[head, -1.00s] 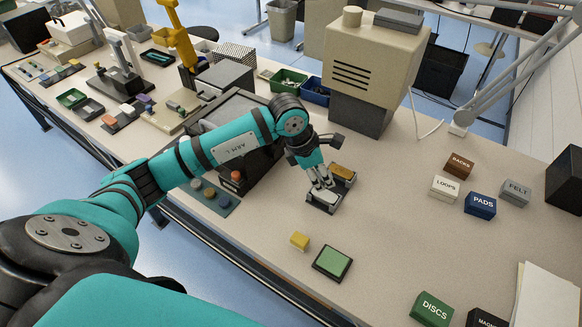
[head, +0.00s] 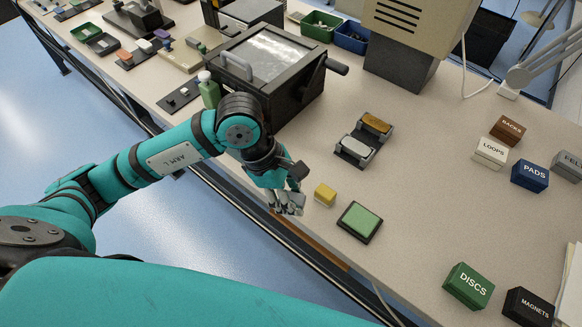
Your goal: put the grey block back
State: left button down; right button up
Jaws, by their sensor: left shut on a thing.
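My left gripper (head: 290,207) is shut at the table's front edge, left of the yellow block. A small grey block shows between its fingertips, mostly hidden by them and hard to tell from the grey fingers. A dark two-place holder (head: 349,154) stands on the table, to the right of and behind the gripper. Its back place bears a brown-gold piece (head: 376,123); its front place shows a light grey flat surface (head: 356,147). My right gripper is not in view.
A yellow block (head: 325,194) and a green pad (head: 360,221) lie close right of the gripper. A black press with a handle (head: 270,65) stands behind it. Labelled boxes, such as DISCS (head: 468,286) and PADS (head: 530,174), stand to the right.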

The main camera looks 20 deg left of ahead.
pick_arm(q)
jog(key=w+a, duration=0.1)
jog(key=w, duration=0.2)
jog(key=w+p, duration=0.1)
jog(key=w, duration=0.2)
jog(key=w+a+f, duration=0.1)
jog(key=w, duration=0.2)
jog(key=shift+a+p, duration=0.3)
jog(key=shift+p, duration=0.05)
notch_tip(320, 180, down, 3)
jog(key=shift+r+p, duration=0.15)
jog(key=shift+p, duration=0.35)
jog(key=shift+f, duration=0.35)
jog(key=shift+f, duration=0.1)
jog(key=shift+f+b, duration=0.15)
jog(key=shift+b, duration=0.15)
jog(key=c, duration=1.1)
grip_release()
jog(key=shift+o, duration=0.5)
